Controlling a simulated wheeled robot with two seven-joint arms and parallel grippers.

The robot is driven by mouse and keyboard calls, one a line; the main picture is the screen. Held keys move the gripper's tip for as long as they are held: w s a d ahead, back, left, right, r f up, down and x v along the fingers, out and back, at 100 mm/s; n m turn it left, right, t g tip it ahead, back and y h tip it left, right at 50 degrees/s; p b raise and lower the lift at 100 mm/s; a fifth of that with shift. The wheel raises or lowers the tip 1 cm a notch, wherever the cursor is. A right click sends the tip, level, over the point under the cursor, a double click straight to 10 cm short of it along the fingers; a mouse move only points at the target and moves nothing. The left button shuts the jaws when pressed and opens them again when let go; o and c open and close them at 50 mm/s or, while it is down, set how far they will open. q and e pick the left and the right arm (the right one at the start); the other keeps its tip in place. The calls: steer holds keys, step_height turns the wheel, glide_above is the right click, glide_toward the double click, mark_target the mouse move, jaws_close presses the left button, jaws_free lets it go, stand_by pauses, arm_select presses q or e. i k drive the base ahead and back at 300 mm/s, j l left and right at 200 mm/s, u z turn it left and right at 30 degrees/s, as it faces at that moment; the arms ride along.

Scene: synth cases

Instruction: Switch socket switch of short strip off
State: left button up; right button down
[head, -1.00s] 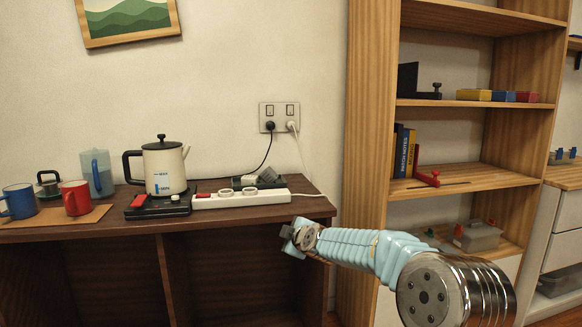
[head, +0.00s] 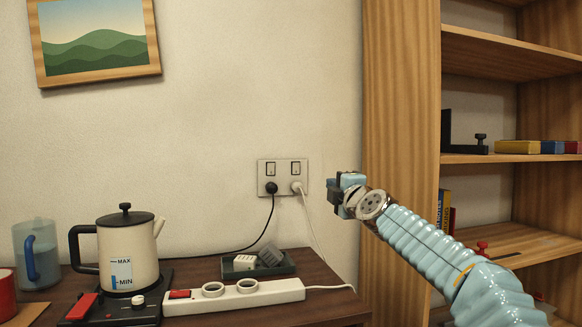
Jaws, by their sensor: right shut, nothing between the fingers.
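The white power strip (head: 235,298) lies on the dark wooden table, with a red switch (head: 180,294) at its left end and two round empty-looking sockets. Its white cord runs from the right end, and a white cord hangs from a white plug (head: 297,187) in the wall socket plate (head: 283,178). The plate has two switches: one (head: 270,168) above the black plug (head: 271,187), the other (head: 296,168) above the white plug. Switch positions are too small to tell. My right gripper (head: 335,191) is shut and empty, right of the plate and apart from it. My left gripper is out of view.
A cream kettle (head: 127,247) stands on a black base (head: 140,311) at left. A dark tray (head: 258,266) with adapters sits behind the strip. A wooden shelf unit (head: 400,120) rises at right. The wall around the plate is clear.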

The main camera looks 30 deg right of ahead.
mark_target(296, 166)
steer(key=i+l, duration=0.25)
steer(key=i, duration=0.15)
steer(key=i+l, duration=0.25)
steer(key=i, duration=0.2)
steer(key=k+j, duration=0.1)
